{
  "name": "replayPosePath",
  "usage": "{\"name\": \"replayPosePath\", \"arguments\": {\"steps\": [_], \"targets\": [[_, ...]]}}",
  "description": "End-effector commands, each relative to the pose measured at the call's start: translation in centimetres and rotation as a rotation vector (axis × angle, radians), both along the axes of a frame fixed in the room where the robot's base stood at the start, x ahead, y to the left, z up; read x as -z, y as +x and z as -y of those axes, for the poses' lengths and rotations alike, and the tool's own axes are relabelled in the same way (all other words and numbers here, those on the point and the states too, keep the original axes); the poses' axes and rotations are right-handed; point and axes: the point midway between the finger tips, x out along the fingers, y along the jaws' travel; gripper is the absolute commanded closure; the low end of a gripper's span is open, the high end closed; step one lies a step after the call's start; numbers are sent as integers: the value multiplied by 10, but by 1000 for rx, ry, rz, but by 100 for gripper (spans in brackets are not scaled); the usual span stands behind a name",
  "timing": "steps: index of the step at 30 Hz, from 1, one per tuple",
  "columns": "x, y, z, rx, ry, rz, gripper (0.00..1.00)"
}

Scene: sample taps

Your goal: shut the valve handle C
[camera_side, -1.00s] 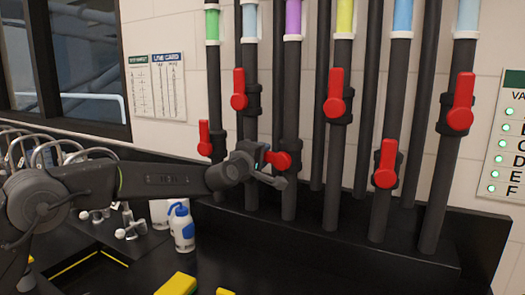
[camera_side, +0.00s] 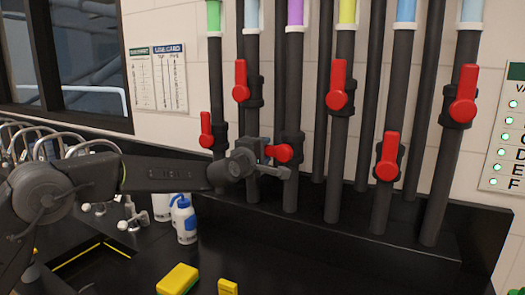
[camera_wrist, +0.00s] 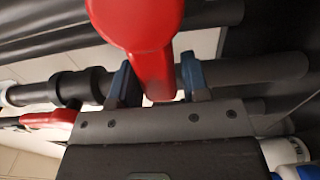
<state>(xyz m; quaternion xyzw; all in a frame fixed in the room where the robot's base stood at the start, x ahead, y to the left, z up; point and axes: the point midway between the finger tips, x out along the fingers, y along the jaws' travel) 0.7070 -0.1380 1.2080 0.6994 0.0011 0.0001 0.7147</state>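Several red valve handles sit on a row of dark pipes. The handle on the purple-banded pipe, third from the left (camera_side: 284,153), lies crosswise, its lever pointing left; I read no letter on it. My gripper (camera_side: 277,158) is at this lever. In the wrist view the red handle (camera_wrist: 152,72) passes between the two fingers of my gripper (camera_wrist: 158,80). A narrow gap shows on the right side of the lever, so the fingers look open around it. The lever's tip is partly hidden by my gripper in the side view.
The other handles, such as those on the light-blue (camera_side: 241,80) and yellow-banded pipes (camera_side: 337,86), stand upright. A panel (camera_side: 505,140) with lit green lamps hangs at right. A wash bottle (camera_side: 184,220) and yellow blocks (camera_side: 178,279) are on the bench below.

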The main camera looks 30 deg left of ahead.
Motion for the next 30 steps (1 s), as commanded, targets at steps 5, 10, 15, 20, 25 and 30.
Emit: {"name": "replayPosePath", "arguments": {"steps": [5,10,15,20,25,30], "targets": [[0,0,0,1,3,0,40],[-1,0,0,1,5,1,40],[-1,-4,1,1,6,1,40],[-2,-20,1,2,6,1,40],[-2,-48,1,2,6,2,40],[-2,-79,1,3,5,1,40]]}}
